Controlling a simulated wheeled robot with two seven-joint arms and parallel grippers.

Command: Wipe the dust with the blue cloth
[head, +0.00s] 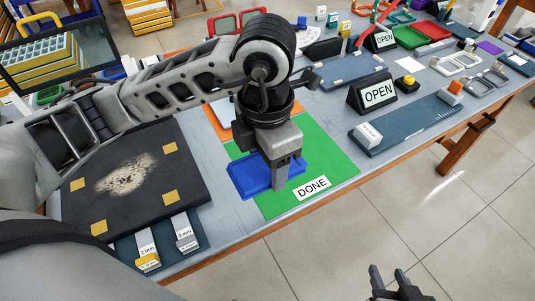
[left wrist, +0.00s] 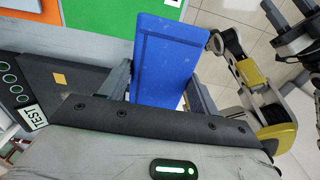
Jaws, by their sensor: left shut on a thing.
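The blue cloth (head: 247,178) is a flat rectangular piece at the green mat marked DONE (head: 335,165). My left gripper (head: 285,172) points down over the mat and is shut on the cloth. The left wrist view shows the cloth (left wrist: 168,65) between the fingers, with pale specks on it. Whether the cloth touches the mat is hard to tell. A beige dust patch (head: 127,174) shows on the black board (head: 85,205) at the left, away from the cloth. My right gripper (head: 390,284) is at the bottom edge, open and empty, over the floor.
Yellow squares (head: 170,196) mark the board's corners. Labelled blocks (head: 187,232) stand in front of it. An OPEN sign (head: 372,93) and a blue strip (head: 415,122) with small blocks lie to the right. Floor is free beyond the table's front edge.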

